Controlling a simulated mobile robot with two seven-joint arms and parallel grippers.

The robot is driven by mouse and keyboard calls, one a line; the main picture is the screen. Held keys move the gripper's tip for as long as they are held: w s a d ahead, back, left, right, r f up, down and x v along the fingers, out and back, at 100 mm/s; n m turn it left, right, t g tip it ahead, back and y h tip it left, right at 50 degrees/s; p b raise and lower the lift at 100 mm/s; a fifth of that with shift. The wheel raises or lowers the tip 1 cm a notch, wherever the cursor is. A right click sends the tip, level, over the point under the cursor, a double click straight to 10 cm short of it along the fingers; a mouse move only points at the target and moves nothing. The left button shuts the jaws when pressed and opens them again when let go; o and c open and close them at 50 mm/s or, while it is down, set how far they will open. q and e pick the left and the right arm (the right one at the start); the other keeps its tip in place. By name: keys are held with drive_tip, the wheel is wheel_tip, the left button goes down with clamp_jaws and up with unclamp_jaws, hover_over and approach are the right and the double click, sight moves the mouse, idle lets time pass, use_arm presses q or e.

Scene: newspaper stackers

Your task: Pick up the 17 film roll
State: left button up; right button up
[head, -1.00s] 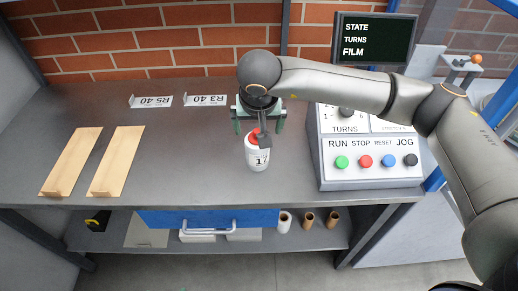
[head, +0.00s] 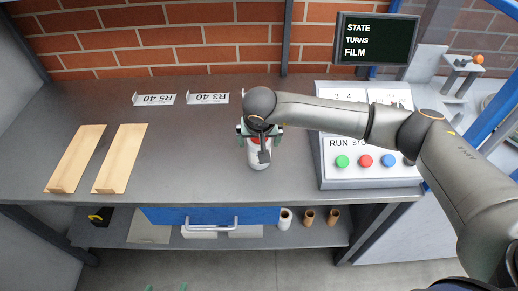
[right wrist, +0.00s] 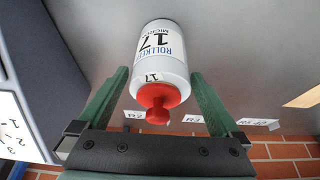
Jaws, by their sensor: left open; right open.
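The 17 film roll (head: 258,160) is a white cylinder with a red end knob, standing on the grey workbench. In the right wrist view the film roll (right wrist: 160,60) shows a printed 17, with its red knob pointing toward the gripper's palm. My right gripper (head: 259,131) is at the film roll's upper end and hides part of it. In the right wrist view the open green fingers (right wrist: 158,82) lie on either side of the knob end, with small gaps visible. My left gripper (head: 166,287) shows only as green tips at the bottom edge, open and away from the roll.
A control box (head: 335,172) with coloured buttons stands right of the roll, partly under my right arm. Two wooden trays (head: 120,160) lie at the left. Label signs (head: 207,98) stand behind. Small rolls (head: 308,217) sit on the lower shelf. The bench between trays and roll is clear.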

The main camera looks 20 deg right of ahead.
drive_tip(key=shift+r, duration=0.1)
drive_tip(key=c, duration=1.5)
drive_tip(key=shift+r, duration=0.1)
drive_tip(key=shift+c, duration=0.2)
